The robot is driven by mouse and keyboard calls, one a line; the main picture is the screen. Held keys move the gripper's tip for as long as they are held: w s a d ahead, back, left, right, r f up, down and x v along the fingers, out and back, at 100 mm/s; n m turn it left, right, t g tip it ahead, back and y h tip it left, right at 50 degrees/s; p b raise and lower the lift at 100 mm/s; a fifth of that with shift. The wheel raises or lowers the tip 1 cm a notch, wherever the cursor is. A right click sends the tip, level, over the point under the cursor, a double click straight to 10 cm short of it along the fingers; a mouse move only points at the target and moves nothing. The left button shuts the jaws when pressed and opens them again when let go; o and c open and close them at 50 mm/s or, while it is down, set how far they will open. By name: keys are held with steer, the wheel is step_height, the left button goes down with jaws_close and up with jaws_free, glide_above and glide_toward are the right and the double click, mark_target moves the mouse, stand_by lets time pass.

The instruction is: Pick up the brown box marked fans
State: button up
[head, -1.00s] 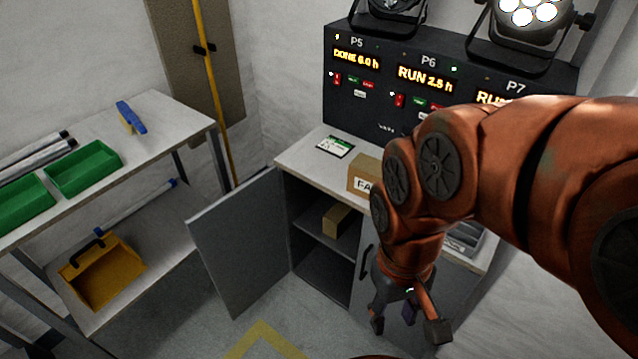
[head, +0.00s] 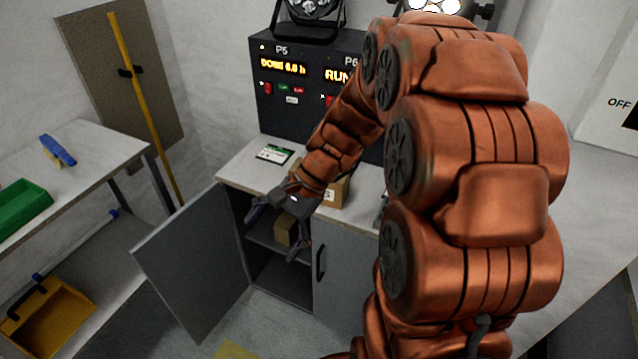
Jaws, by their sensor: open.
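The brown box marked fans (head: 340,191) sits on the cabinet's top. My arm hides much of it; only its right part and the end of its white label show. My gripper (head: 275,234) is open and empty, with its fingers pointing down in front of the open cabinet, left of and lower in the picture than that box. A smaller plain brown box (head: 285,231) is on the shelf inside the cabinet. It shows between my fingers; I cannot tell how far behind them it is.
The cabinet's left door (head: 194,267) stands open; its right door (head: 345,268) is shut. A green and white card (head: 274,154) lies on the top. A black control panel (head: 288,112) stands behind. A side bench (head: 95,150) with a green bin (head: 22,205) is at left.

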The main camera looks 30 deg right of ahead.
mark_target(344, 175)
steer(key=w+d+f+m+t, duration=0.2)
steer(key=w+d+m+t, duration=0.1)
steer(key=d, duration=0.6)
steer(key=w+d+f+m+t, duration=0.1)
steer(key=w+d+m+t, duration=0.3)
steer(key=d, duration=0.5)
steer(key=w+d+f+m+t, duration=0.2)
steer(key=w+d+m+t, duration=0.1)
steer(key=w+d+m, duration=0.4)
steer(key=shift+w+d+f+m, duration=0.1)
steer(key=shift+d+f+m, duration=0.1)
steer(key=shift+d+m, duration=0.45)
steer(key=shift+w+d+f+m, duration=0.15)
steer(key=shift+d+m, duration=0.1)
steer(key=shift+d, duration=0.65)
steer(key=shift+w+f+t, duration=0.1)
steer(key=shift+w+t, duration=0.05)
steer(key=shift+t, duration=0.15)
steer(key=shift+p+x, duration=1.1)
steer(key=shift+x, duration=2.55)
steer(key=shift+a, duration=0.1)
steer(key=c, duration=1.5)
